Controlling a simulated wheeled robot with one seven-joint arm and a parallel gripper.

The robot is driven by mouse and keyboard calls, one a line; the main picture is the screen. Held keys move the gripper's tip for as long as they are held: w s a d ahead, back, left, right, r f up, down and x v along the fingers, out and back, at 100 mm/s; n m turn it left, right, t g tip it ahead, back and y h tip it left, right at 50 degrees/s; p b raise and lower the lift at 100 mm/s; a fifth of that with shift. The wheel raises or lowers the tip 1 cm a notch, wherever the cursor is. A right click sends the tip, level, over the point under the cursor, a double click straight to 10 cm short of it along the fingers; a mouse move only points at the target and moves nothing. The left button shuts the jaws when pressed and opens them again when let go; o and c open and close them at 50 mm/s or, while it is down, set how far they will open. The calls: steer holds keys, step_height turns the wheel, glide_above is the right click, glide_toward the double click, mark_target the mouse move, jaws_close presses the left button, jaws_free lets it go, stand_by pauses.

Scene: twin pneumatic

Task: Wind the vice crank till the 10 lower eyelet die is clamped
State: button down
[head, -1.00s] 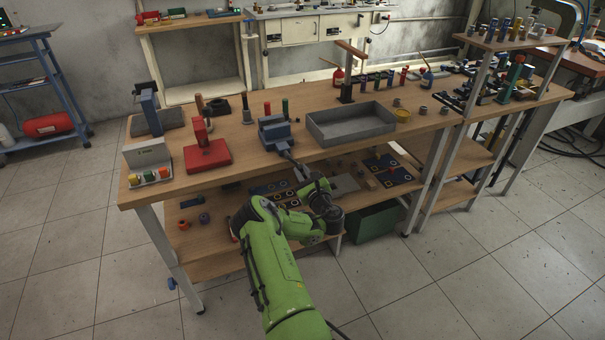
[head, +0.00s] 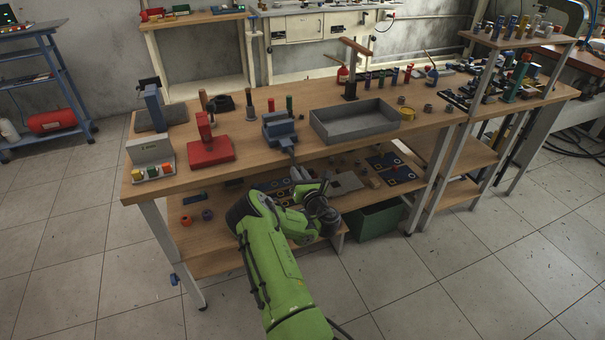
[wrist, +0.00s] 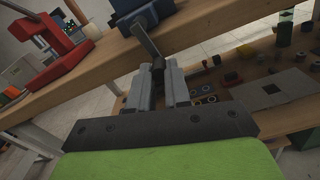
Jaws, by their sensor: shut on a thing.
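The blue-grey vice (head: 279,130) stands at the front edge of the wooden bench, left of the grey tray. Its crank (head: 291,154) hangs from the front over the edge. In the wrist view the grey crank arm (wrist: 146,39) runs from the vice (wrist: 140,12) down to a dark knob (wrist: 158,66) between my fingers. My gripper (head: 300,177) is below the bench edge; the wrist view shows its two grey fingers (wrist: 158,75) shut on that crank handle. I cannot make out the lower eyelet die between the vice jaws.
A red press (head: 210,150) stands left of the vice and the open grey tray (head: 353,122) right of it. The lower shelf (head: 205,232) under the bench holds several dark plates and small parts. A green bin (head: 375,221) is on the right below.

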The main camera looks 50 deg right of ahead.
steer(key=m, duration=0.2)
steer(key=w+a+m, duration=0.1)
steer(key=m, duration=0.1)
steer(key=a+m+p, duration=0.1)
steer(key=m, duration=0.1)
steer(key=shift+w+a+r+m, duration=0.1)
steer(key=shift+w+r+m, duration=0.05)
steer(key=shift+r+m, duration=0.15)
steer(key=m, duration=0.1)
steer(key=m+p, duration=0.1)
steer(key=a+m, duration=0.1)
steer(key=shift+w+r+m, duration=0.3)
steer(key=shift+r, duration=0.1)
steer(key=m+p, duration=0.1)
steer(key=r+m+p, duration=0.1)
steer(key=m, duration=0.1)
steer(key=shift+w+a+r+m, duration=0.2)
steer(key=shift+a+m, duration=0.1)
steer(key=shift+a, duration=0.1)
steer(key=shift+s+d+r+m+p, duration=0.1)
steer(key=shift+r+m+p, duration=0.7)
steer(key=shift+m+p, duration=1.15)
steer(key=shift+d+r+m+p, duration=0.1)
steer(key=shift+r+m+p, duration=0.9)
steer(key=shift+m, duration=1.5)
steer(key=shift+s+d+r+m+p, duration=0.1)
steer(key=shift+r+m+p, duration=0.45)
steer(key=shift+m+p, duration=1.5)
steer(key=shift+m, duration=0.4)
